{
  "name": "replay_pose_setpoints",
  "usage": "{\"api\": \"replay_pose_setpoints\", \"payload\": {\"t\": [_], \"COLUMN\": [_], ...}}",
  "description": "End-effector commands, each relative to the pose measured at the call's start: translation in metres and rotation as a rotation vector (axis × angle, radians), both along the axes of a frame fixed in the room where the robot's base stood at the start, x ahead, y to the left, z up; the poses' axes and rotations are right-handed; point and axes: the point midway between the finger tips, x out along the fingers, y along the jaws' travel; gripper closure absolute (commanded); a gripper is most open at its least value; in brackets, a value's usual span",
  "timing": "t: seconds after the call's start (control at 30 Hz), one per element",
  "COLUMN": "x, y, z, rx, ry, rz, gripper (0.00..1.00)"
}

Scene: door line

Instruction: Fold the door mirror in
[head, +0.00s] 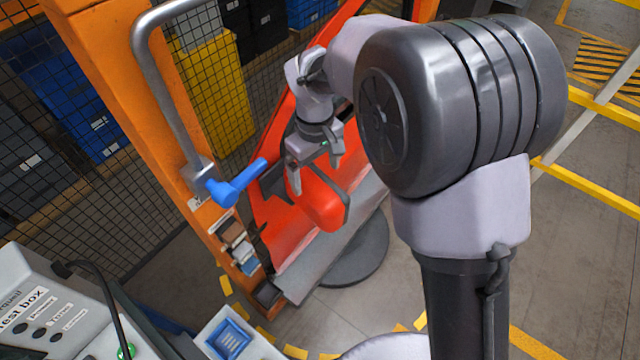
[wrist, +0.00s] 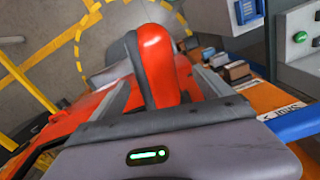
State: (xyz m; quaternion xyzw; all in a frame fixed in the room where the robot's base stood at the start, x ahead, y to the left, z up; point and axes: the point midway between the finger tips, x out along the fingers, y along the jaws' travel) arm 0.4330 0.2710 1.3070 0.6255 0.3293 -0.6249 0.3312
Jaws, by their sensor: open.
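The door mirror (head: 322,204) is a rounded red housing with a dark edge, sticking out from the red door (head: 285,222). In the wrist view the mirror (wrist: 158,62) stands upright in the picture, between the two fingers. My gripper (head: 316,174) is open, pointing down at the mirror's upper part in the head view. In the wrist view the fingers of my gripper (wrist: 162,92) lie on either side of the housing, with a gap at least on the right. I cannot tell whether the left finger touches it. The mirror's foot on the door is partly hidden.
An orange post (head: 135,90) with a grey tube and a blue handle (head: 238,184) stands left of the mirror. Small parts sit in a rack (head: 238,250) below it. A test box (head: 40,310) is at the lower left. Open floor (head: 570,260) lies to the right.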

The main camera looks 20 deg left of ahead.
Motion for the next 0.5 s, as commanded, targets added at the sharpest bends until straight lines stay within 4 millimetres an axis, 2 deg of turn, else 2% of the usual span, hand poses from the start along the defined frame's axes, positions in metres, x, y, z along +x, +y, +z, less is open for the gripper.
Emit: {"api": "replay_pose_setpoints", "payload": {"t": [0.1,0.2,0.33,0.5], "x": [-0.001,0.000,0.000,0.000], "y": [-0.001,-0.001,-0.001,-0.001], "z": [-0.033,-0.056,-0.077,-0.090], "rx": [-0.001,-0.001,-0.001,0.000], "ry": [0.003,0.002,0.001,-0.001], "rz": [-0.001,-0.002,-0.001,-0.003], "gripper": [0.10,0.10,0.10,0.10]}}
